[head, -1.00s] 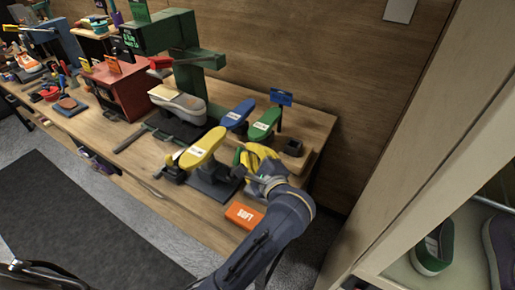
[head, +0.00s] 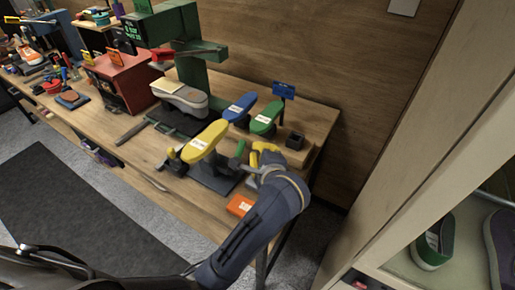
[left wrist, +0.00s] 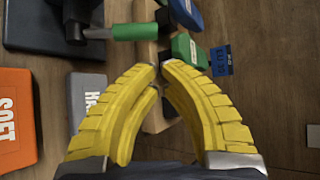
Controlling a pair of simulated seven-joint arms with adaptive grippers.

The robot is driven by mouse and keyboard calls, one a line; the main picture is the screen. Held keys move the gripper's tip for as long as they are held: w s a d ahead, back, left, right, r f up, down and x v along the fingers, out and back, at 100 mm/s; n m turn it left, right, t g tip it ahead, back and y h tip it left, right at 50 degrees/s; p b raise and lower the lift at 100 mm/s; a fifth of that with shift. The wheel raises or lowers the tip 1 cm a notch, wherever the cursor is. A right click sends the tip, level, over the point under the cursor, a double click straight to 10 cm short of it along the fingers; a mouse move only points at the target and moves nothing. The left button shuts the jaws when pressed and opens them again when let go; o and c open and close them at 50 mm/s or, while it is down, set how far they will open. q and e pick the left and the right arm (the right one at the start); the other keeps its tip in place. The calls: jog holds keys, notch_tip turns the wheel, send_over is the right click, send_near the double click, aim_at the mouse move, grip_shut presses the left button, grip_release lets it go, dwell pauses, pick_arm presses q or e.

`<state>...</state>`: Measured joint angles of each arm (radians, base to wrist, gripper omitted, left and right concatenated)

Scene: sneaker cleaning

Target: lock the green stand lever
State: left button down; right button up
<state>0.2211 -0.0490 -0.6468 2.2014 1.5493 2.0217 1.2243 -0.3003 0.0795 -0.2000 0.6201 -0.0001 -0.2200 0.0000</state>
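The green stand (head: 265,119) has a green shoe-shaped top and stands on a wooden board at the table's right end. Its top also shows in the left wrist view (left wrist: 186,50). A green lever handle (head: 240,148) sits between the yellow stand and my left gripper. In the left wrist view the handle (left wrist: 135,32) lies on a grey rod, just above and left of my fingertips. My left gripper (left wrist: 161,68) has yellow ribbed fingers with tips drawn together and nothing seen between them. It also shows in the head view (head: 257,158). My right gripper is not in view.
A yellow stand (head: 205,138) and a blue stand (head: 238,107) are close by on the left. An orange box (head: 239,205) lies at the front edge, beside a grey box (left wrist: 86,100). A small dark block (head: 295,141) and a blue sign (head: 284,90) are behind.

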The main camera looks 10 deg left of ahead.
aim_at(238, 155)
pick_arm(q)
jog(key=x, duration=0.8)
jog(key=shift+w+a, duration=0.2)
jog(key=shift+w, duration=0.1)
jog(key=shift+s, duration=0.1)
